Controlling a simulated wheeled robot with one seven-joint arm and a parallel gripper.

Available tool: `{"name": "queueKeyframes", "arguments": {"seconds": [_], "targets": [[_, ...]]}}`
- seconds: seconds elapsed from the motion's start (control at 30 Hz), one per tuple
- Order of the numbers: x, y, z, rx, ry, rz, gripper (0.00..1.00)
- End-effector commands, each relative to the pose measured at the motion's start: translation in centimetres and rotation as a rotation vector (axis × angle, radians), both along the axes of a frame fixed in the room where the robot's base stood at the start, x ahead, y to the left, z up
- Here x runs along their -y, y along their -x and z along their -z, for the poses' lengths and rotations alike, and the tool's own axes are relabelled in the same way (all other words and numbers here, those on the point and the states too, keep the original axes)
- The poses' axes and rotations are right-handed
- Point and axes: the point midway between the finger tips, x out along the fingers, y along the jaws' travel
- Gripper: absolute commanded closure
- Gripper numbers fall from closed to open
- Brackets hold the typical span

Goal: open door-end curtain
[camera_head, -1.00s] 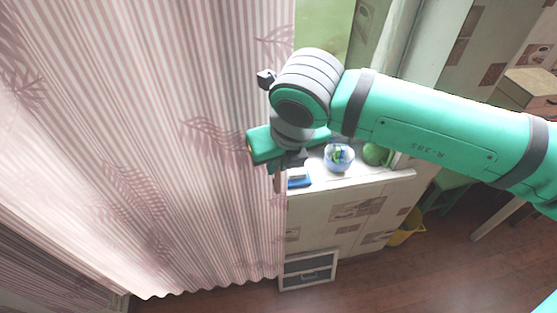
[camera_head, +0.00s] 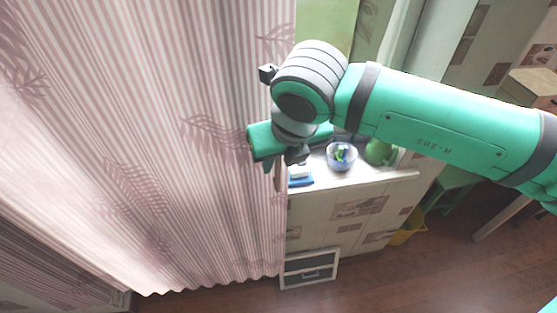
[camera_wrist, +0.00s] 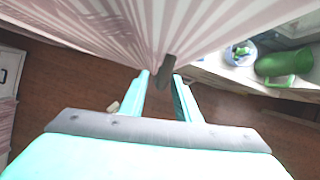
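The curtain (camera_head: 150,140) is pink and white striped with leaf prints. It hangs across the left half of the head view, its right edge beside the window sill. My gripper (camera_head: 282,166) is at that edge, with its fingers partly hidden under my wrist. In the wrist view the curtain (camera_wrist: 165,22) fills the top, and a narrow dark pull (camera_wrist: 167,71) hangs at its edge. My gripper (camera_wrist: 162,76) has its fingertips on either side of the pull. The fingers look apart, with a small gap on the left side of the pull.
The white sill (camera_head: 360,180) holds a glass bowl (camera_head: 341,157), a green jug (camera_head: 378,152) and a blue-and-white item (camera_head: 300,177). A yellow bucket (camera_head: 411,228) and green stool (camera_head: 452,190) stand at right.

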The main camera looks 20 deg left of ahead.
Motion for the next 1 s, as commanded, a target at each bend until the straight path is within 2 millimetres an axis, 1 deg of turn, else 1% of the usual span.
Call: {"name": "queueKeyframes", "arguments": {"seconds": [0.3,0.5,0.7,1.0], "targets": [[1.5,1.5,-5.2,0.004,0.0,0.002,0.7],[2.2,2.4,-8.0,0.004,0.0,0.002,0.7],[2.6,2.8,-9.2,0.003,0.0,0.001,0.7],[2.6,2.8,-9.3,0.002,0.0,-0.001,0.7]]}}
